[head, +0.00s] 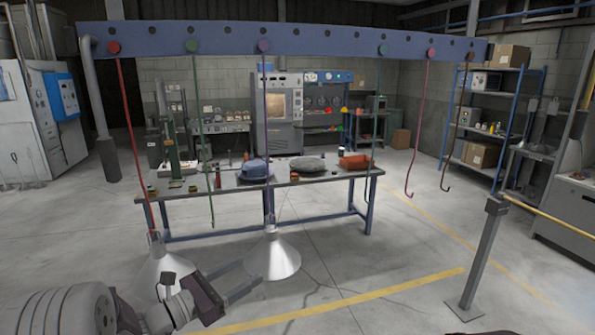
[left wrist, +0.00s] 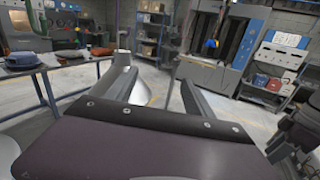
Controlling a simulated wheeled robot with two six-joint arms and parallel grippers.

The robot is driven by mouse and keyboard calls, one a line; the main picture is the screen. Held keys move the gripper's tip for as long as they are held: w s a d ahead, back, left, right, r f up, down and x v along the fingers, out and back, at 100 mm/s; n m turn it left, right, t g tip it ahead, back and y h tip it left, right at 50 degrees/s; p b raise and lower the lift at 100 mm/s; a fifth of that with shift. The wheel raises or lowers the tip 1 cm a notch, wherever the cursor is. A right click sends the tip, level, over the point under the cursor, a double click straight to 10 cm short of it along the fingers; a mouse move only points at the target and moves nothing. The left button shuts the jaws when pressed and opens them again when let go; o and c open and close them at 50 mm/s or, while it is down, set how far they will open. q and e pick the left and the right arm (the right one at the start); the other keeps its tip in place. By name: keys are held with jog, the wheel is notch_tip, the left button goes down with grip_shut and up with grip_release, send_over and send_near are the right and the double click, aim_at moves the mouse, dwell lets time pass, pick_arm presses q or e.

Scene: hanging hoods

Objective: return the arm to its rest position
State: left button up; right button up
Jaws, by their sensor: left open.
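My left gripper (head: 250,272) is at the lower left of the head view, open, its two fingers pointing toward the right hood (head: 272,258). That silvery cone hood hangs upright on the purple cord (head: 264,120). A second hood (head: 160,268) hangs on the red cord (head: 130,130), partly hidden behind my left arm and gripper.
A blue overhead rail (head: 300,40) carries several cords; the green, pink and brown ones end in empty hooks. A workbench (head: 230,190) with caps and tools stands behind. A grey post (head: 482,255) stands at right. The floor at front centre is clear.

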pick_arm(q)
jog(key=s+d+f+m+g+h+b, duration=0.1)
jog(key=s+d+f+m+g, duration=0.15)
jog(key=s+d+g, duration=0.2)
jog(key=s+d+f+m+g+b, duration=0.1)
jog(key=s+d+f+m+g, duration=0.1)
jog(key=s+d+m+g, duration=0.3)
jog(key=s+d+f+m+g+y+b, duration=0.1)
jog(key=s+f+m+y, duration=0.1)
jog(key=s+f, duration=0.3)
jog(key=s+d+f+m+g+y, duration=0.1)
jog(key=s+f+m+g, duration=0.1)
jog(key=s+f+m, duration=0.3)
jog(key=s+a+f+m+g+y, duration=0.2)
jog(key=s+a+f+m+y, duration=0.3)
jog(key=s+a+f+y, duration=0.2)
jog(key=w+a+f+m+t+y, duration=0.2)
jog(key=a+m, duration=0.4)
jog(key=a, duration=0.3)
jog(key=shift+w+a+t+y, duration=0.2)
jog(key=shift+w+t+y, duration=0.45)
jog(key=shift+y, duration=0.25)
